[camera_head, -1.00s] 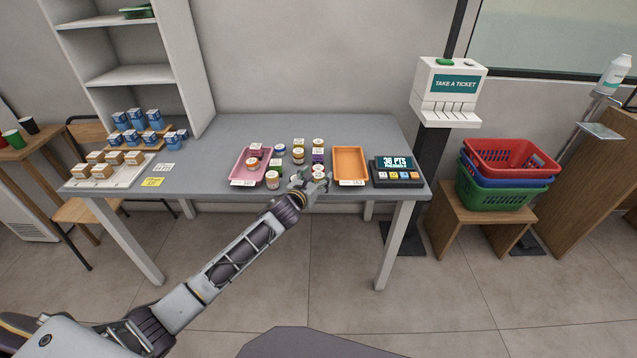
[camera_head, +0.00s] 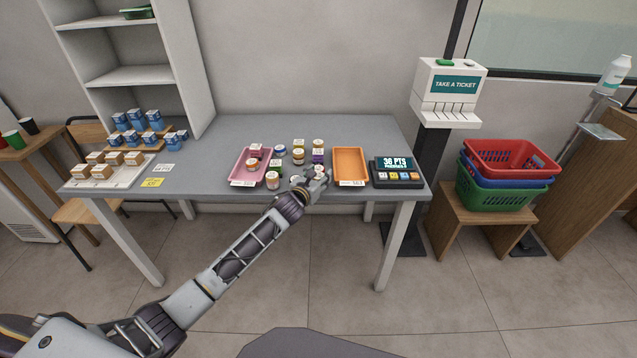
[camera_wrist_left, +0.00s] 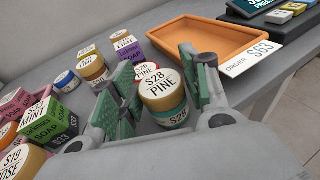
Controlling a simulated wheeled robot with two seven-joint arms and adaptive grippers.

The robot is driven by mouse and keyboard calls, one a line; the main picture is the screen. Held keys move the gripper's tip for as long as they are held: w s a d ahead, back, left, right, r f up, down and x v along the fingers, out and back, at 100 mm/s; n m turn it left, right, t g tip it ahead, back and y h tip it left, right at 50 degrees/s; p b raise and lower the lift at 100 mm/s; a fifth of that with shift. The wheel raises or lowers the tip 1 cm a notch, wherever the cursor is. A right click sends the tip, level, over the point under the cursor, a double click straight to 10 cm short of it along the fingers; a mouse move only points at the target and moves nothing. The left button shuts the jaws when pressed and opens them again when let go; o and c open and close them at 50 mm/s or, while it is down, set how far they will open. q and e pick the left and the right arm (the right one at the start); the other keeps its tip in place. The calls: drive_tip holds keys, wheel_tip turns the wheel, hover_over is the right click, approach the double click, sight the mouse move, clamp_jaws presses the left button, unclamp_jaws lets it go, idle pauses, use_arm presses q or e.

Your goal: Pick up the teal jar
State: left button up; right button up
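In the head view my left gripper (camera_head: 318,178) is at the table's front edge, left of the orange tray, and covers most of this jar. My right gripper is out of view.
A pink tray (camera_head: 238,168) with items lies to the left.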

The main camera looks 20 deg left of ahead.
sight(319, 175)
use_arm(q)
drive_tip(key=c, duration=0.6)
drive_tip(key=shift+r, duration=0.1)
drive_tip(key=shift+r, duration=0.7)
wheel_tip(319, 175, up, 7)
drive_tip(key=shift+r+p, duration=0.2)
drive_tip(key=shift+p, duration=0.7)
drive_tip(key=shift+r, duration=0.55)
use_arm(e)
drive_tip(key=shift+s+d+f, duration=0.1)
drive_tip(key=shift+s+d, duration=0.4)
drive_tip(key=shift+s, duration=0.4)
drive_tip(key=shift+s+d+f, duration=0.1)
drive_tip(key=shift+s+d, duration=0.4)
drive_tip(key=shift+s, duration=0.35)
